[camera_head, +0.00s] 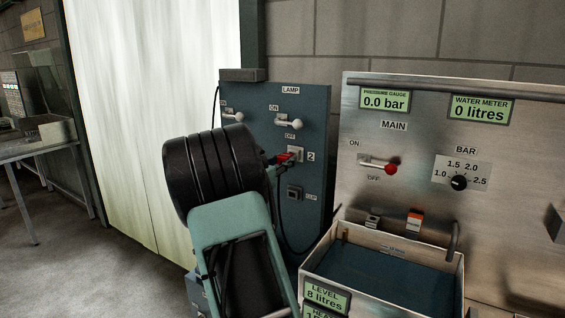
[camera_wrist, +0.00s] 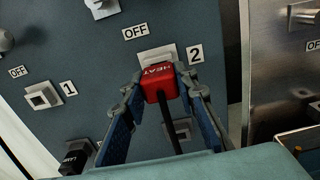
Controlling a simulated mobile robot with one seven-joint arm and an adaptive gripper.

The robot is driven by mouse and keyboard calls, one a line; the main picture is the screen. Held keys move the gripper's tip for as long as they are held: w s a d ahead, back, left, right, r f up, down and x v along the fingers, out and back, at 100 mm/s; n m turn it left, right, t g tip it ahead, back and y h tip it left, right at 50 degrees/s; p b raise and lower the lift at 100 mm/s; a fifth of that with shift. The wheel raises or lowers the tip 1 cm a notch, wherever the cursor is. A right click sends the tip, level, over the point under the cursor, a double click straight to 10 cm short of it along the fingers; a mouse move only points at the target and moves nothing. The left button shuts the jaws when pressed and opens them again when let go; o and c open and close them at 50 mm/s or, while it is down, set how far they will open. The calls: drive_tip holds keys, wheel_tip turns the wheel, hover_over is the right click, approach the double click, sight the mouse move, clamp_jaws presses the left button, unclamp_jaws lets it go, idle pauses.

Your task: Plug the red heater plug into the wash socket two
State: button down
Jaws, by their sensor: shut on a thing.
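The red heater plug (camera_wrist: 160,83), marked HEAT, is between the blue fingers of my gripper (camera_wrist: 159,78), which is shut on it. A black cable runs down from the plug. Wash socket two (camera_wrist: 150,57), a pale square marked 2, lies directly behind the plug, which covers part of it. Whether the plug is touching or inside the socket I cannot tell. In the head view the red plug (camera_head: 285,157) shows at the left edge of socket two (camera_head: 297,153), with my dark wrist hiding most of my gripper.
Socket one (camera_wrist: 43,96) is free at left, with a black lamp plug (camera_wrist: 76,157) below it. A lower fitting (camera_wrist: 182,129) sits under socket two. Switch levers (camera_head: 289,123) stand above. A steel panel (camera_head: 425,145) and open basin (camera_head: 453,266) are to the right.

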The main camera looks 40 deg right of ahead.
drive_tip(key=shift+x, duration=0.95)
drive_tip(key=c, duration=1.5)
unclamp_jaws()
drive_tip(key=shift+o, duration=0.2)
drive_tip(key=shift+s+a, duration=0.1)
drive_tip(key=shift+a, duration=0.4)
drive_tip(key=v, duration=1.1)
drive_tip(key=shift+d, duration=0.1)
